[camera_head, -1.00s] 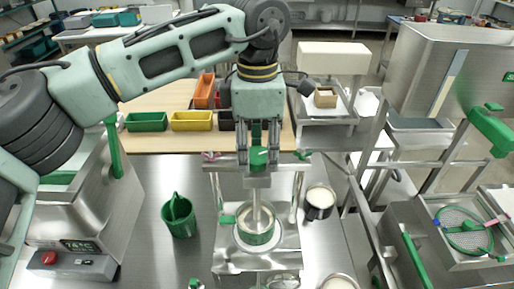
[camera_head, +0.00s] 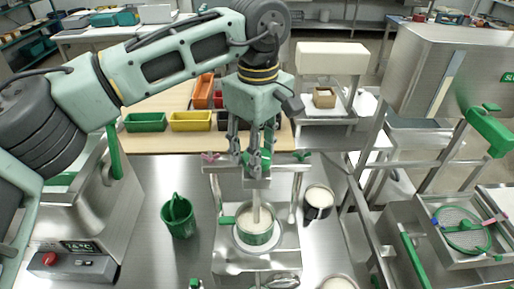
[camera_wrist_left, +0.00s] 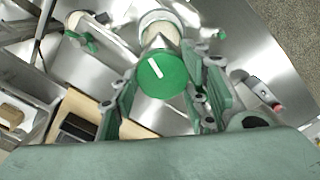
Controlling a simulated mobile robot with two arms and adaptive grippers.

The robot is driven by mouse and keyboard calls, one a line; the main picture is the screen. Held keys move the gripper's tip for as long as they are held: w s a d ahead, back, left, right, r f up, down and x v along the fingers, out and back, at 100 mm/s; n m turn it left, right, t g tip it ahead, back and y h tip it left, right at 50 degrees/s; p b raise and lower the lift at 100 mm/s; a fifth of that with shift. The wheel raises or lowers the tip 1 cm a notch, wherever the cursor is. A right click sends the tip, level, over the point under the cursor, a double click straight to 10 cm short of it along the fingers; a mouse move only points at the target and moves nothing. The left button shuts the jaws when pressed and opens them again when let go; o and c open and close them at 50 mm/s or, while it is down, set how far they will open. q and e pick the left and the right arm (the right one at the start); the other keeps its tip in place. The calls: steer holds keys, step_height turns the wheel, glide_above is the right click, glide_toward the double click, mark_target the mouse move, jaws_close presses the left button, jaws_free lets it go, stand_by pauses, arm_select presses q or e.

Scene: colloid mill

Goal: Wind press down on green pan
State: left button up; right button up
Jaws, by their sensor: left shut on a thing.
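The green pan (camera_head: 258,236) stands under the steel press frame (camera_head: 232,184), with pale contents inside. The press's vertical rod (camera_head: 256,209) reaches down into the pan. The press's round green knob (camera_wrist_left: 162,75), with a white line on it, sits on top of the press. My left gripper (camera_head: 253,157) points down over the press top, its fingers closed around the knob's sides. In the left wrist view the fingers flank the knob and the pan's pale top (camera_wrist_left: 160,32) shows partly behind it. My right gripper is not in view.
A green container (camera_head: 178,216) stands left of the press and a steel cup with pale contents (camera_head: 319,202) stands right of it. Green, yellow and orange bins (camera_head: 191,121) sit behind on a wooden surface. A steel machine (camera_head: 75,225) is at the left.

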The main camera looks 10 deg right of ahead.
arm_select(q)
steer(key=shift+w+r+m, duration=0.15)
steer(key=shift+r+m, duration=0.1)
steer(key=shift+m, duration=0.15)
steer(key=o, duration=0.8)
steer(key=shift+o, duration=1.4)
steer(key=shift+d+f, duration=0.1)
steer(key=shift+d, duration=0.05)
steer(key=shift+f, duration=0.1)
step_height(320, 180, up, 12)
